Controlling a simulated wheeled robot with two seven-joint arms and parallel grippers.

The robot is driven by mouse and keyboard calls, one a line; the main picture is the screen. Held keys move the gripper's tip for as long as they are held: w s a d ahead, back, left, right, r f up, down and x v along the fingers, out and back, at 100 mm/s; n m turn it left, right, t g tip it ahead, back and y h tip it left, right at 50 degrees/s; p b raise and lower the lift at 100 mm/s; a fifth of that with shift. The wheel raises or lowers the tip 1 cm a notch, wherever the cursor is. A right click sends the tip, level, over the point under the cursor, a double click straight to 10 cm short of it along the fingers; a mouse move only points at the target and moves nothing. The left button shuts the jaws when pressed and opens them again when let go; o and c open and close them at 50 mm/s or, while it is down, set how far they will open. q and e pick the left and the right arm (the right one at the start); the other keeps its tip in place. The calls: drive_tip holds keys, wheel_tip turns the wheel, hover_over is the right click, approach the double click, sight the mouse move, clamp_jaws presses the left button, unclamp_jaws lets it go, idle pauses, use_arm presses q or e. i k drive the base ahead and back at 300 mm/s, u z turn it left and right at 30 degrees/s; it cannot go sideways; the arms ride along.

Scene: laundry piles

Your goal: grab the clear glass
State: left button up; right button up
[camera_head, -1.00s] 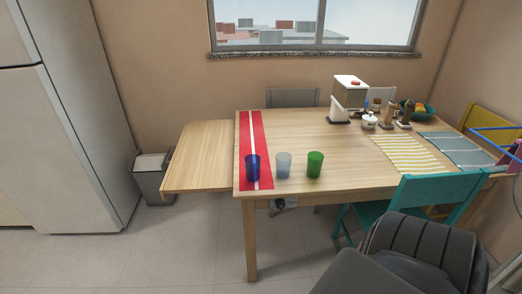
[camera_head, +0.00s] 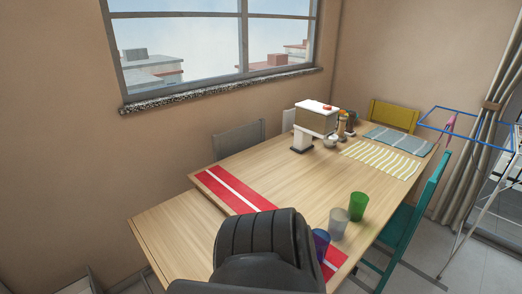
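The clear glass (camera_head: 339,222) stands upright on the wooden table (camera_head: 300,205) near its front edge. It is between a blue glass (camera_head: 321,243) and a green glass (camera_head: 358,206), in a row. The blue glass stands at the red runner and is partly hidden by a dark grey arm part of mine. This arm part rises from the bottom middle and covers part of the runner and table. No fingertips of either gripper show.
A red runner with a white stripe (camera_head: 235,190) crosses the table. Striped (camera_head: 381,160) and grey-blue (camera_head: 399,139) mats lie farther back, beside a box (camera_head: 317,118) and small containers. A teal chair (camera_head: 413,215) stands at the front right. The table's middle is clear.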

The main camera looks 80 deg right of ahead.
sight(337, 225)
drive_tip(key=z, duration=1.3)
drive_tip(key=i, duration=0.5)
drive_tip(key=z, duration=0.9)
